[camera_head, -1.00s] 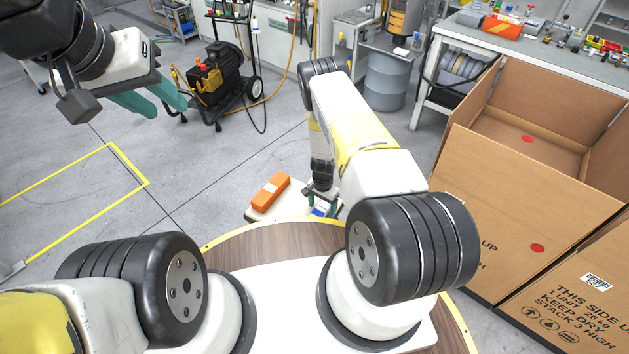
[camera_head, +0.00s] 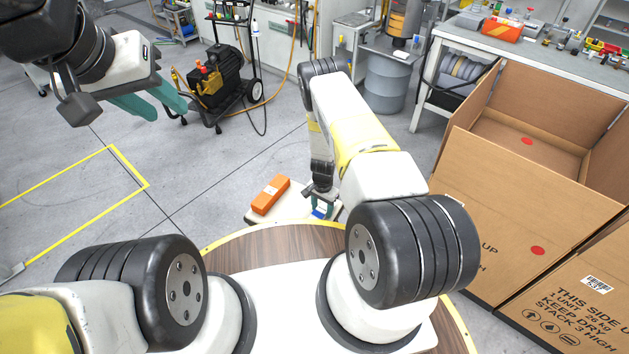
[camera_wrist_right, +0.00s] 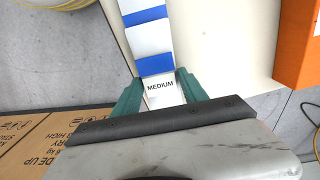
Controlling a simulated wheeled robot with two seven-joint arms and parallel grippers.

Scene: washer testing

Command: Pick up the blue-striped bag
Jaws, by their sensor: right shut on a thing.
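The blue-striped bag (camera_wrist_right: 150,42) is white with blue bands and a "MEDIUM" label. In the right wrist view its labelled end lies between the green fingers of my right gripper (camera_wrist_right: 160,92), which is shut on it. In the head view the bag (camera_head: 320,210) is a small blue and white patch by my right gripper (camera_head: 322,203), partly hidden by the gripper and arm. It is over a pale surface (camera_head: 258,217), and I cannot tell if it touches it. My left gripper (camera_head: 158,104) is in the air at the upper left, its green fingers seen from the side.
An orange box (camera_head: 270,195) lies on the same pale surface, left of the bag. A large open cardboard box (camera_head: 500,200) stands at the right. A workbench (camera_head: 440,50) and a compressor (camera_head: 215,80) stand behind. The floor at left is clear.

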